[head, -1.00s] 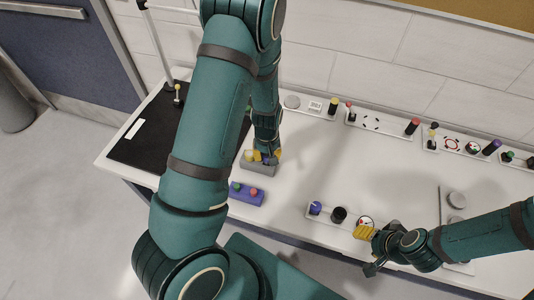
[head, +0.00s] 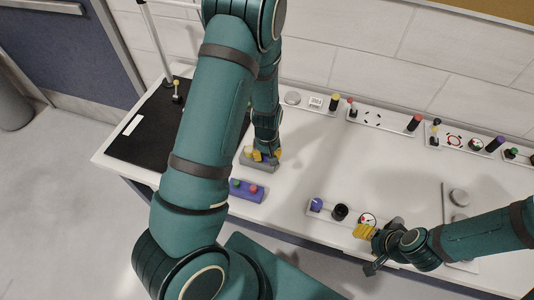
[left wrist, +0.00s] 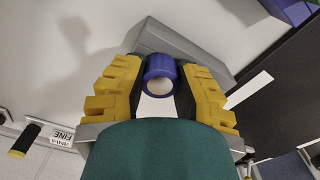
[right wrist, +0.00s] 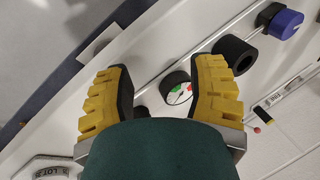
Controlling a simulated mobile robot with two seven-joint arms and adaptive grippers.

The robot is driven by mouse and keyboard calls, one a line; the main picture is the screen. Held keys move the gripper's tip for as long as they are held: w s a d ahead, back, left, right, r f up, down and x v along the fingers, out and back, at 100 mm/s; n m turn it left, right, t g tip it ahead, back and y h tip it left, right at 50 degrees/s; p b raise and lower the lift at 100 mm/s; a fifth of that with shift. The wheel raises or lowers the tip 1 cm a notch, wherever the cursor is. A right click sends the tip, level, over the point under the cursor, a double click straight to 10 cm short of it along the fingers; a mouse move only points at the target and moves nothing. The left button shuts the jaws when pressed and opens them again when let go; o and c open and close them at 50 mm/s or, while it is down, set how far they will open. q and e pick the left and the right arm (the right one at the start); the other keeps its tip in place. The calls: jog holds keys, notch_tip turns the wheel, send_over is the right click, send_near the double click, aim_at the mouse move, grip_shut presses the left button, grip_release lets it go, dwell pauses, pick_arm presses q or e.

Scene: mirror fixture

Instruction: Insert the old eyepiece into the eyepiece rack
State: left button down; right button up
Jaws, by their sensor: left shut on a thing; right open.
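My left gripper (head: 262,155) is shut on a blue-purple cylindrical eyepiece (left wrist: 160,68) with a pale round end, seen between the yellow fingers in the left wrist view. A grey block (head: 256,166), which looks like the eyepiece rack, lies right at the left gripper; it also shows behind the eyepiece in the left wrist view (left wrist: 150,36). Whether the eyepiece touches it or sits in a hole is hidden. My right gripper (head: 366,232) is open and empty near the table's front edge; a small dial (right wrist: 177,88) shows between its fingers in the right wrist view.
A purple block (head: 245,190) with green and red knobs lies in front of the grey block. A tray holds a blue knob (head: 317,204), a black cylinder (head: 340,212) and the dial. Several trays line the wall. A black mat (head: 135,145) lies left; the middle table is clear.

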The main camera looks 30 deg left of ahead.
pick_arm(q)
jog(key=shift+f, duration=0.15)
pick_arm(e)
jog(key=shift+f, duration=0.1)
pick_arm(q)
jog(key=c, duration=0.7)
grip_release()
jog(key=shift+c, duration=0.2)
pick_arm(e)
jog(key=shift+d, duration=0.1)
pick_arm(q)
notch_tip(320, 180, up, 12)
jog(key=shift+d, duration=0.25)
jog(key=shift+s, duration=0.1)
